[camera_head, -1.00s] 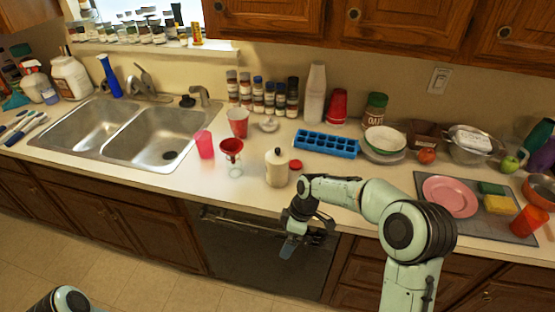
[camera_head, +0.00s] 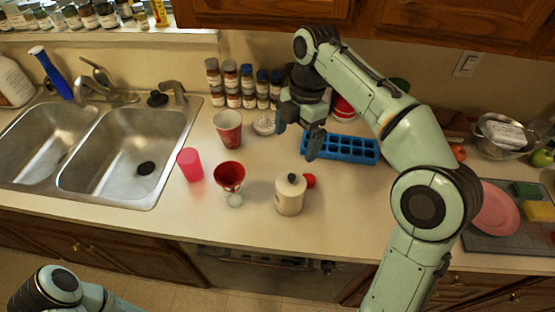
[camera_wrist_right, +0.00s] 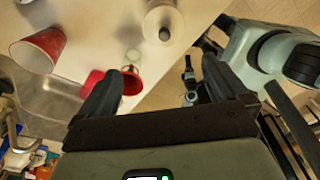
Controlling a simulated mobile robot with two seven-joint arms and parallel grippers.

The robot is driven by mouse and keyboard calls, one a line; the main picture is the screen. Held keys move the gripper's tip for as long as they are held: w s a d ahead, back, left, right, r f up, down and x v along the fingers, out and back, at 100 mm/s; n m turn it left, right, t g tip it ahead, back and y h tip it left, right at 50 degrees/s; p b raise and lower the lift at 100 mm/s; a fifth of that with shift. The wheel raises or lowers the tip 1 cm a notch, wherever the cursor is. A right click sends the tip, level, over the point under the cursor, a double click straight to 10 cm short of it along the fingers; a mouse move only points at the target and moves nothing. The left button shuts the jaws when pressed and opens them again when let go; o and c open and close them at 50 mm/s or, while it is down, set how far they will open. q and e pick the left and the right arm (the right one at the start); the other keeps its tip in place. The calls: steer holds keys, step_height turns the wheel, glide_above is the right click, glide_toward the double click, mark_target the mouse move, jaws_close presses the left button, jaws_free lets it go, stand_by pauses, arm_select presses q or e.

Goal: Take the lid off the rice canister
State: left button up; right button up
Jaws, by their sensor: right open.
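The rice canister (camera_head: 289,197) is a cream pot with a lid and a black knob (camera_head: 291,178), upright on the counter. In the right wrist view the canister (camera_wrist_right: 160,14) shows at the top, its knob (camera_wrist_right: 164,33) toward the jaws. My right gripper (camera_head: 298,137) is open and empty, above the counter behind the canister and apart from it. Its two fingers (camera_wrist_right: 162,68) also show in the wrist view. Of my left arm only a link shows at the bottom left; its gripper is out of view.
A red cup-like piece on a clear base (camera_head: 229,177), a pink cup (camera_head: 190,164) and a red cup (camera_head: 228,128) stand left of the canister. A small red item (camera_head: 310,181) sits against its right side. A blue ice tray (camera_head: 350,149) lies behind. Counter front right of the canister is clear.

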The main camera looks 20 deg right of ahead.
steer(key=b, duration=0.2)
glide_above(292, 176)
step_height(292, 176, down, 7)
steer(key=shift+s+f, duration=0.1)
steer(key=shift+f, duration=0.05)
steer(key=shift+w+f, duration=0.25)
steer(key=shift+f, duration=0.2)
steer(key=f+b, duration=0.1)
steer(key=f, duration=0.4)
steer(key=shift+s, duration=0.2)
arm_select(q)
steer(key=s+f, duration=0.4)
steer(key=shift+s+g, duration=0.2)
steer(key=shift+g, duration=0.1)
arm_select(e)
steer(key=shift+c, duration=0.3)
steer(key=c, duration=0.7)
